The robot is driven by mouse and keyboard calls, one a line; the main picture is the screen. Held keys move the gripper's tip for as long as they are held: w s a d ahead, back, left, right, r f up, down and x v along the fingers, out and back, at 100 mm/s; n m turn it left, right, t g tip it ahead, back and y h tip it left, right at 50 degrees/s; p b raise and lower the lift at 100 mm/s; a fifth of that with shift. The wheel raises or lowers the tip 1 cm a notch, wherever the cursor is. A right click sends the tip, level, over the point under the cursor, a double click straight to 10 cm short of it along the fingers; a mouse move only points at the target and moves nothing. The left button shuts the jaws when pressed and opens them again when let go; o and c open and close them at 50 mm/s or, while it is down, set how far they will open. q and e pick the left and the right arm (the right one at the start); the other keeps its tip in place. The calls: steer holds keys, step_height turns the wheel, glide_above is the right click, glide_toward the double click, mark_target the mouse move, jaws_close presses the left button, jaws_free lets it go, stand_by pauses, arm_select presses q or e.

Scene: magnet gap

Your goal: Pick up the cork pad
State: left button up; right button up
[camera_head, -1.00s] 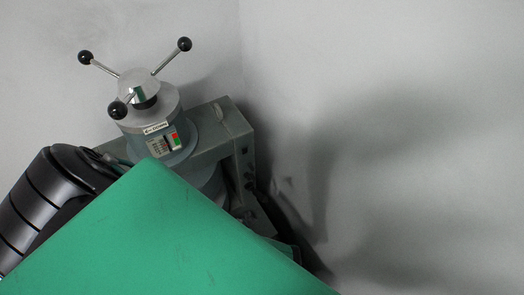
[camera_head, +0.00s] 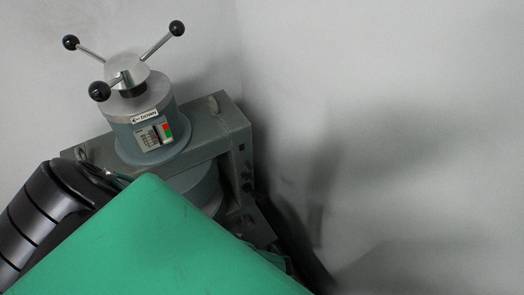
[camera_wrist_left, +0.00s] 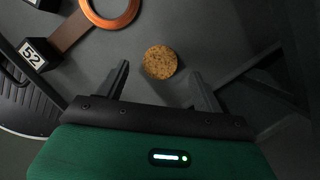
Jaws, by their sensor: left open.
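The cork pad (camera_wrist_left: 160,62) is a round, speckled brown disc lying on a dark grey surface (camera_wrist_left: 210,35) in the left wrist view. My left gripper (camera_wrist_left: 160,78) is open, with one dark finger on each side below the pad in the picture. The pad shows just past the fingertips, roughly centred between them, and nothing is between the fingers. I cannot tell the height of the fingers above it. In the head view the pad and the gripper's fingers are hidden. My right gripper is in neither view.
A copper-coloured ring (camera_wrist_left: 110,12) with a brown strip lies near the pad. A black block marked 52 (camera_wrist_left: 33,55) is at the left. In the head view a grey machine (camera_head: 215,135) with a three-armed handle (camera_head: 128,72) stands by the wall.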

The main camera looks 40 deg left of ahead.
arm_select(q)
steer(key=b+x, duration=0.1)
steer(key=x, duration=0.1)
steer(key=shift+f+b, duration=0.35)
steer(key=shift+f, duration=0.05)
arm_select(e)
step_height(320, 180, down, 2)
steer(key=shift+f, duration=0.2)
arm_select(q)
steer(key=shift+c, duration=0.2)
steer(key=c, duration=1)
steer(key=shift+r, duration=0.1)
